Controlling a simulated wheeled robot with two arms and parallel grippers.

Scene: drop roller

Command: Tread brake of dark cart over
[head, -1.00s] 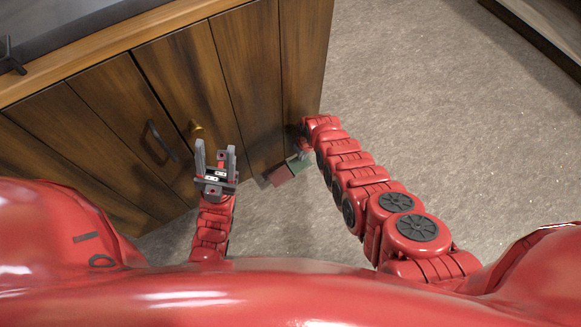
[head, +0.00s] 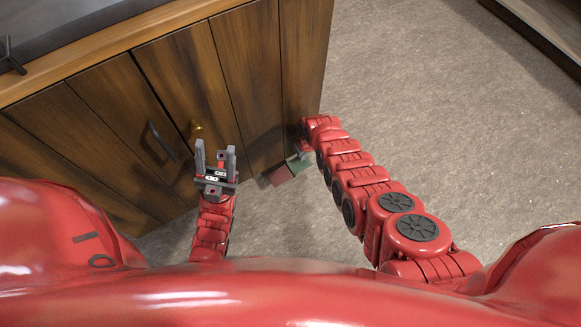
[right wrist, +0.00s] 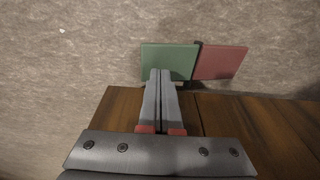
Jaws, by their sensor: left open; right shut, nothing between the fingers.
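The brake of the dark wooden cart (head: 262,80) shows as two flat pedals low at its side, one green (head: 300,163) and one red (head: 279,176). In the right wrist view the green pedal (right wrist: 169,58) is left of the red pedal (right wrist: 219,62). My right gripper (right wrist: 160,73) is shut and empty, with its fingertips over the lower middle of the green pedal. I cannot tell whether they touch it. In the head view the right gripper is mostly hidden by my arm. My left gripper (head: 215,150) is open and empty in front of the cart's doors.
The cart front has a dark handle (head: 161,141) and a brass knob (head: 196,128) near my left gripper. The carpeted floor (head: 430,120) to the right is clear. Another dark piece of furniture (head: 535,30) stands at the top right.

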